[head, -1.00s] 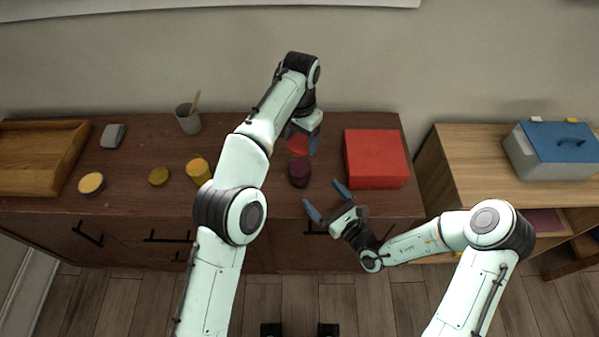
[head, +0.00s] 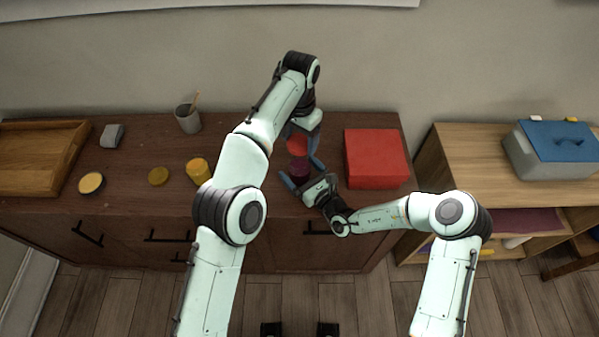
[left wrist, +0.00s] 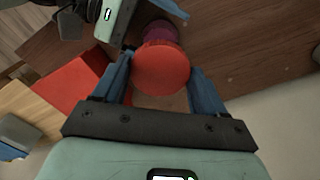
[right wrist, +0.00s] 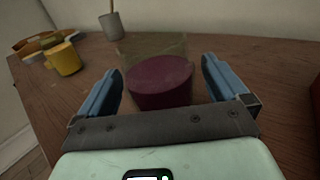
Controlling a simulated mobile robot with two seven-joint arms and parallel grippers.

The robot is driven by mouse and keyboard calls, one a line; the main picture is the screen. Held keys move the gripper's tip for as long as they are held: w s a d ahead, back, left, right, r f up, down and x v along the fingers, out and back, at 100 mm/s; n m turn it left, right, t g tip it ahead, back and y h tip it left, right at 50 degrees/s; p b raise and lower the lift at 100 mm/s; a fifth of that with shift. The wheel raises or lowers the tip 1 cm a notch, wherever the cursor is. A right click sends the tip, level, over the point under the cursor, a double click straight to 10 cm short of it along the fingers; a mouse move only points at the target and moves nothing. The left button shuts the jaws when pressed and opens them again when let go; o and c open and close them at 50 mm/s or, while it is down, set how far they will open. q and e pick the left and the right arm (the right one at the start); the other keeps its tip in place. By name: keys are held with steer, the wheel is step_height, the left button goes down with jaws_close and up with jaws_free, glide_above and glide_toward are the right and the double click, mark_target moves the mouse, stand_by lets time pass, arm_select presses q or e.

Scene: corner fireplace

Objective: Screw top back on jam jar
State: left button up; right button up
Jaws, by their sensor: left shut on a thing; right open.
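The jam jar (head: 299,171) is clear glass with dark purple jam and stands upright on the brown cabinet top. It also shows in the right wrist view (right wrist: 160,84), open-topped. The round red lid (left wrist: 161,69) is held in my left gripper (left wrist: 160,63), which is shut on its sides. In the head view, the lid (head: 298,146) appears just behind the jar; its exact height above the rim cannot be told. My right gripper (head: 302,172) is open, its fingers on either side of the jar. In the right wrist view, gaps show between both fingers (right wrist: 166,75) and the glass.
A red box (head: 375,158) stands close to the right of the jar. The cabinet's front edge is close to my right gripper.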

steer(key=shift+c, duration=0.3)
steer(key=c, duration=1.4)
arm_select(q)
glide_above(300, 164)
steer(key=shift+s+f, duration=0.1)
steer(key=shift+f, duration=2.4)
steer(key=shift+f, duration=0.9)
steer(key=shift+f, duration=0.55)
